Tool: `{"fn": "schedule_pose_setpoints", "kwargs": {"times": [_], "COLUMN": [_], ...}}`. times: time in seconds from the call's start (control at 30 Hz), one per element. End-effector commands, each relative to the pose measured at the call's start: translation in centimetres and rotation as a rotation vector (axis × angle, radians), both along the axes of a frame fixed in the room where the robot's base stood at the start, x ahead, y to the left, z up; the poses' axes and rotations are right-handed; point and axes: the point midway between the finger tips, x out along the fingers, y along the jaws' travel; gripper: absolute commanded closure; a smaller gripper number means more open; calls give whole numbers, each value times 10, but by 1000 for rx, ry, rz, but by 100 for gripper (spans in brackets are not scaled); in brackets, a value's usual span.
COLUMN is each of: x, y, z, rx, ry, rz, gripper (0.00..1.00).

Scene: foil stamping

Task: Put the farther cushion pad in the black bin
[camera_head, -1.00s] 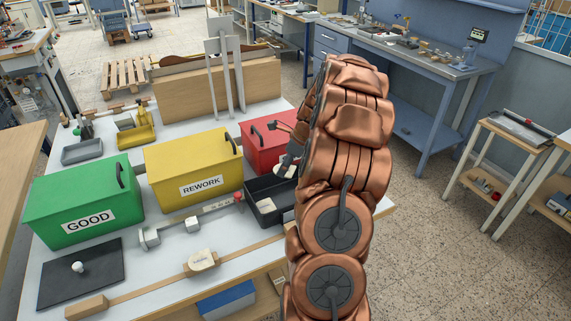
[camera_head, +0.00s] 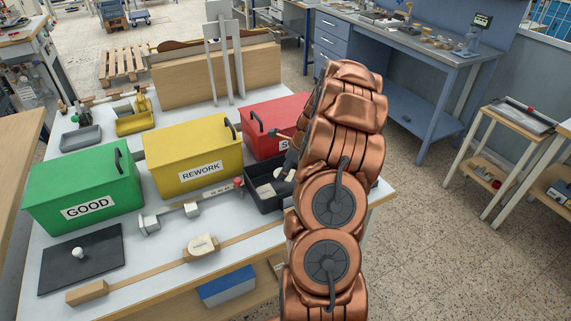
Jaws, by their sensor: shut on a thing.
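The black bin (camera_head: 257,198) stands on the white table in front of the red box, its right part hidden by my arm. A pale pad (camera_head: 265,190) lies inside it. My gripper (camera_head: 286,172) is over the bin's right part, mostly hidden behind my copper arm. It is shut on a small whitish piece, which looks like a cushion pad (camera_head: 280,174), at or just above the bin's opening. I cannot tell whether that pad touches the bin.
Green GOOD (camera_head: 85,195), yellow REWORK (camera_head: 190,155) and red (camera_head: 270,115) boxes stand behind and left of the bin. A dark plate (camera_head: 80,260) lies front left.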

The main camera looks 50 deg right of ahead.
Motion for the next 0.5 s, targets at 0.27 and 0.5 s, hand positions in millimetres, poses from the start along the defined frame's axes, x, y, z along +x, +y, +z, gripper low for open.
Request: {"fn": "schedule_pose_setpoints", "kwargs": {"times": [0.27, 0.5], "x": [0, 0], "y": [0, 0], "z": [-28, -43], "rx": [0, 0], "ry": [0, -1], "rz": [-1, -1], "gripper": [52, 52]}}
